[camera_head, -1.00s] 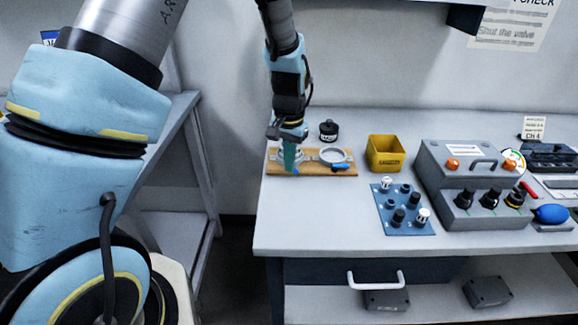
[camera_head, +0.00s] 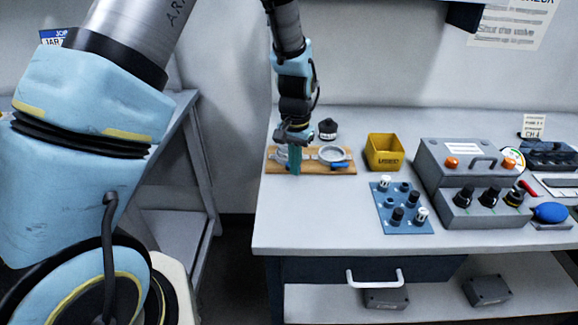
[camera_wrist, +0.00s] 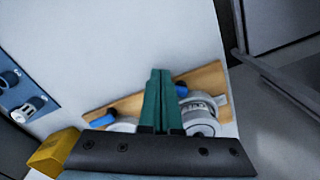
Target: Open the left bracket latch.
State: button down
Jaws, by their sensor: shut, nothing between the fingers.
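A wooden board (camera_head: 310,173) on the bench carries two round metal brackets. The left bracket (camera_head: 281,156) is partly hidden behind my gripper in the head view. In the wrist view, turned about, the left bracket (camera_wrist: 200,118) appears on the right, with a blue latch lever (camera_wrist: 181,91) beside it. The right bracket (camera_head: 331,154) is a ring with a blue lever (camera_head: 340,165). My gripper (camera_head: 295,173) points down over the board between the two brackets, close to the left one. Its teal fingers (camera_wrist: 160,75) are together and empty. Whether they touch the left lever cannot be told.
A black round part (camera_head: 328,130) stands behind the board. A yellow bin (camera_head: 384,153), a blue knob panel (camera_head: 403,208) and a grey control box (camera_head: 470,170) stand to the right. The bench front left of the panel is clear.

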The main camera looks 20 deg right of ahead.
jog(key=shift+w+d+r, duration=0.15)
jog(key=shift+w+d, duration=0.1)
jog(key=shift+d, duration=0.2)
jog(key=shift+w+d, duration=0.15)
jog(key=shift+d, duration=0.05)
jog(key=shift+d+p, duration=0.1)
jog(key=shift+p, duration=0.2)
jog(key=shift+s+r+p, duration=0.15)
jog(key=shift+r+p, duration=0.95)
jog(key=shift+r, duration=0.45)
jog(key=shift+s+r+p, duration=0.1)
jog(key=shift+r+p, duration=1)
jog(key=shift+r, duration=0.45)
